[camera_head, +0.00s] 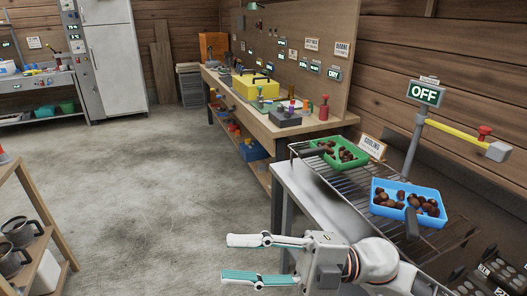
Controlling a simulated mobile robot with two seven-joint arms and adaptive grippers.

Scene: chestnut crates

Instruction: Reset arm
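My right gripper (229,259) is at the bottom centre, its arm coming in from the lower right. Its two fingers point left and are spread apart, with only grey floor between them. It is open and empty, in front of the metal stand. My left gripper is not in view. A blue crate (376,190) with chestnuts sits on the wire rack (453,232) at the right. A green crate (321,142) with chestnuts sits farther back on the same rack.
A post with an OFF sign (426,93) and a yellow lever (452,133) stands behind the rack. A long workbench (243,108) with tools runs along the wall. A wooden shelf (37,193) with dark mugs is at the left. The floor (145,185) between is clear.

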